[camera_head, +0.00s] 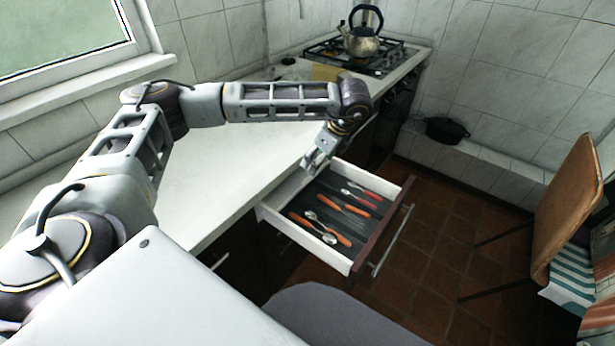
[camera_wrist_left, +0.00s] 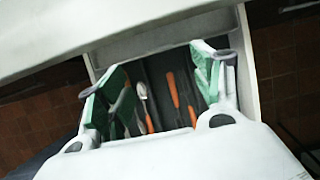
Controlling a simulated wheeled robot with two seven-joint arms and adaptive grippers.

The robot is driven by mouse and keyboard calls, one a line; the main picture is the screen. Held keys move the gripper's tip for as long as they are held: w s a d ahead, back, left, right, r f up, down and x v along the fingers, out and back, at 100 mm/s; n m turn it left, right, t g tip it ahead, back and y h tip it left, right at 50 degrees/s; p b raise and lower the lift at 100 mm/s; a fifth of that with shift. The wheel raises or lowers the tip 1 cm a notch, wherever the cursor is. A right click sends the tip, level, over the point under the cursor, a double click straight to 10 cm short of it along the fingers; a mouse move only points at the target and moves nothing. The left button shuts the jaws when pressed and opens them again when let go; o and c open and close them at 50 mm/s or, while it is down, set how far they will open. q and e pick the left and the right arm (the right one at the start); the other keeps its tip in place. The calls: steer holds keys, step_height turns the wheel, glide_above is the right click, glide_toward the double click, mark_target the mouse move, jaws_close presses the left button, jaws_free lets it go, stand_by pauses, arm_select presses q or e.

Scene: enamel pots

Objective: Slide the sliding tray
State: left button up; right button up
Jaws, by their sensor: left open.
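The sliding tray (camera_head: 304,240) is a white-walled drawer with a dark red-brown front, pulled out from under the white counter. It has a dark inside and holds orange- and red-handled cutlery. A metal bar handle (camera_head: 393,240) runs along its front. In the left wrist view the tray's white side wall (camera_wrist_left: 250,75) shows at the right. My left gripper (camera_head: 314,163) is open and empty, pointing down over the tray's back end near the counter edge. Its green-padded fingers (camera_wrist_left: 158,75) are spread above the cutlery. My right gripper is out of view.
The white counter (camera_head: 215,165) lies behind the tray, with a stove (camera_head: 365,58) and a kettle (camera_head: 361,40) at its far end. A black pot (camera_head: 446,130) stands on a tiled ledge. A chair (camera_head: 566,205) is at the right. The tiled floor before the tray is clear.

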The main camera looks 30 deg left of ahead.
mark_target(306, 179)
arm_select(q)
steer(key=x, duration=1.1)
steer(key=shift+d+b, duration=0.1)
steer(key=shift+b, duration=0.2)
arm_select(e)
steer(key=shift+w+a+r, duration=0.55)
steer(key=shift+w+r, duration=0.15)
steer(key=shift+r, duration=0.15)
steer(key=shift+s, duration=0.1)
arm_select(q)
steer(key=c, duration=1.5)
steer(key=shift+o, duration=0.2)
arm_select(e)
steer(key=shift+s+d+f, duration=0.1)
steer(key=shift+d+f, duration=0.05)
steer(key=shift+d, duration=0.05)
arm_select(q)
steer(key=shift+d, duration=0.1)
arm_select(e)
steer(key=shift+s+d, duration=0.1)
